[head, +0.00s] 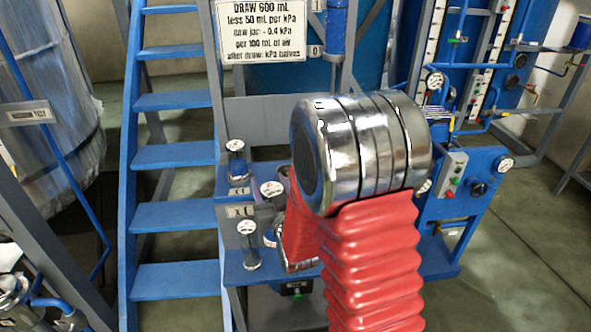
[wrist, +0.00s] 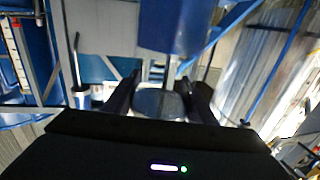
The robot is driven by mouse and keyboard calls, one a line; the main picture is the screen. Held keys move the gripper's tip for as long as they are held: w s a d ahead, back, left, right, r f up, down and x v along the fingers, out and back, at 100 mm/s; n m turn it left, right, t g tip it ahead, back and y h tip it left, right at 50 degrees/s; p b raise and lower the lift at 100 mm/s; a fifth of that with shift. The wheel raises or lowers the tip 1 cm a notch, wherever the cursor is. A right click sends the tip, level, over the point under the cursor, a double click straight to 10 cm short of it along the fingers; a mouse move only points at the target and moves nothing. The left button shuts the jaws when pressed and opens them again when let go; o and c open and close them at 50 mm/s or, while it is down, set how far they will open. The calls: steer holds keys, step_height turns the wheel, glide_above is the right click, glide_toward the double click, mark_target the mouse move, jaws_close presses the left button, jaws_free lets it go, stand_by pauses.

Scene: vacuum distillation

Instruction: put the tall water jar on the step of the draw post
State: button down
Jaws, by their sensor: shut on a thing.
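In the wrist view my gripper (wrist: 160,92) has its two dark fingers closed on a grey, glassy rounded thing (wrist: 158,104), which looks like the tall water jar; only its end shows, and its water level cannot be told. In the head view my gripper and its load are hidden behind my chrome joint and red sleeve. A sign with draw instructions (head: 271,30) hangs at the top centre, beside a blue cylinder (head: 336,28) on an upright with small number tags. I cannot tell for sure which part is the step of the draw post.
A small jar with blue contents (head: 238,168) and a clear jar (head: 249,246) stand on blue shelves left of my arm, near round gauges (head: 272,189). Blue stairs (head: 175,157) rise at the left. A blue panel with a gauge and buttons (head: 455,175) stands right. Floor is open at far right.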

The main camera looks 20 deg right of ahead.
steer(key=a+f+n+y, duration=0.1)
steer(key=a+f, duration=0.1)
steer(key=a, duration=0.5)
steer(key=shift+a+f+y, duration=0.15)
steer(key=shift+f+y, duration=0.2)
steer(key=shift+y, duration=0.05)
steer(key=shift+s, duration=0.1)
